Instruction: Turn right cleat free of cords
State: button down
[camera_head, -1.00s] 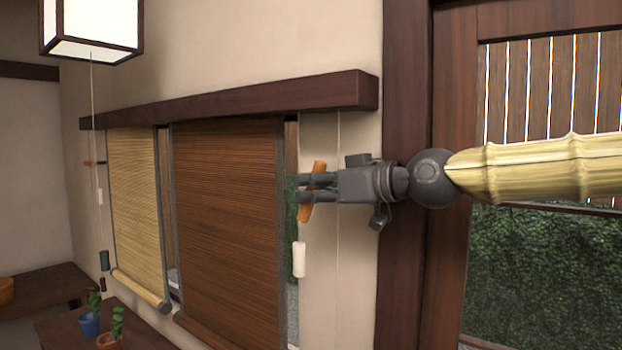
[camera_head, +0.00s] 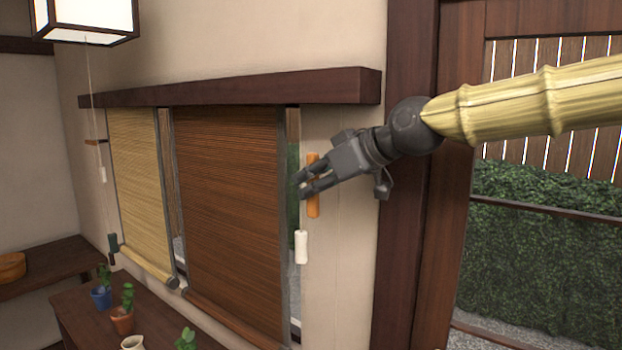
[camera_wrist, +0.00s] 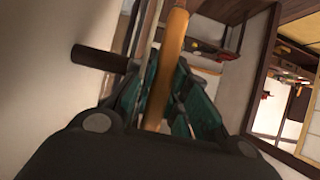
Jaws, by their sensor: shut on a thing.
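The right cleat (camera_head: 313,207) is an orange bar on the wall right of the brown blind. It stands close to upright. My gripper (camera_head: 302,185) is shut on its middle, with the fingers slanting down to the left. In the wrist view the orange bar of the cleat (camera_wrist: 174,45) runs between the green finger pads. A thin pale cord (camera_head: 338,235) hangs on the wall to the right of the cleat, apart from it. A white pull (camera_head: 301,247) hangs just below the cleat. Whether a cord touches the cleat behind my fingers is hidden.
The brown blind (camera_head: 230,200) and yellow blind (camera_head: 138,190) hang under a dark wooden beam (camera_head: 240,90). The left cleat (camera_head: 96,141) lies level on the far wall. Potted plants stand on the low table (camera_head: 75,325). A dark post (camera_head: 408,240) stands right of the cleat.

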jog(key=c, duration=1.4)
grip_release()
jog(key=v, duration=1.2)
jog(key=shift+w, duration=0.1)
